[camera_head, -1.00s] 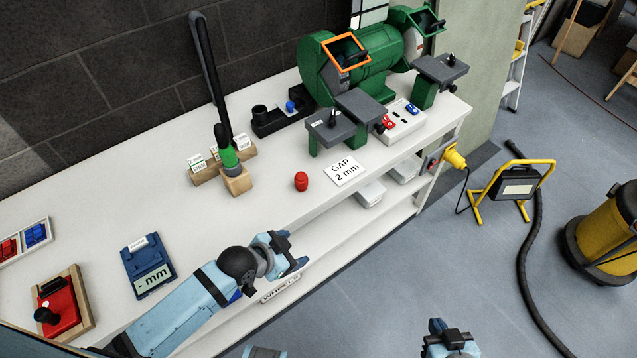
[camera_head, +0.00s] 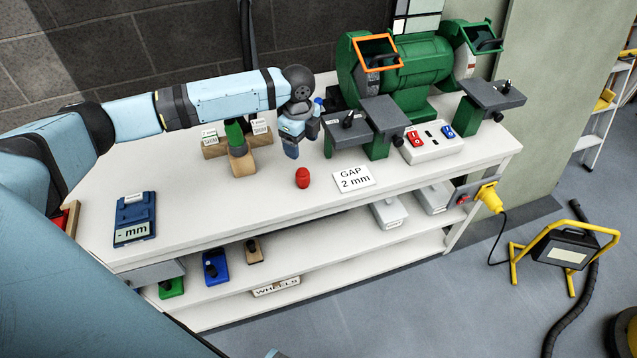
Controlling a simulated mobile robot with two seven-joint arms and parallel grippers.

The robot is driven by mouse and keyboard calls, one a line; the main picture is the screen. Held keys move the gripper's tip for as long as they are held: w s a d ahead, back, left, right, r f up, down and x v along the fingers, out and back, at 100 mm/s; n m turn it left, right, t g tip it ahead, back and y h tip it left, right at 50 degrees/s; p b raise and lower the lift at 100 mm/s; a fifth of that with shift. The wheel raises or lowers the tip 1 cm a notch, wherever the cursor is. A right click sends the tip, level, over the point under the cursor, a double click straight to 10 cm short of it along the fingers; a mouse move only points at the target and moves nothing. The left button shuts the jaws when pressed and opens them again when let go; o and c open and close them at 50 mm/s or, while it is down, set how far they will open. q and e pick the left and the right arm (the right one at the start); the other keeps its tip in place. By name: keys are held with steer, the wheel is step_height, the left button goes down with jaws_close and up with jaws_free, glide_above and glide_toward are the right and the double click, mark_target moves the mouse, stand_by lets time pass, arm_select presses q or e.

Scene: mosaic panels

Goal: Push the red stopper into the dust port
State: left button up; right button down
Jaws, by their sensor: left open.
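The red stopper (camera_head: 302,177) stands on the white workbench, left of the GAP 2 mm card. My left gripper (camera_head: 291,152) hangs pointing down above the bench, just behind and slightly left of the stopper in the picture. It is open and empty, apart from the stopper. The green bench grinder (camera_head: 408,66) stands at the back right of the bench. I cannot make out the dust port; my left wrist and gripper cover much of the area left of the grinder. My right gripper is not in view.
The GAP 2 mm card (camera_head: 354,179) lies right of the stopper. Grey tool rests (camera_head: 378,114) and a white switch box (camera_head: 432,142) stand in front of the grinder. A wooden block (camera_head: 243,163) stands left of my gripper. The front bench top is mostly clear.

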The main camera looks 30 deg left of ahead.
mark_target(301, 171)
arm_select(q)
steer(key=f, duration=0.9)
steer(key=a+f, duration=0.1)
steer(key=f, duration=0.3)
steer(key=shift+w+f, duration=0.2)
steer(key=c, duration=1)
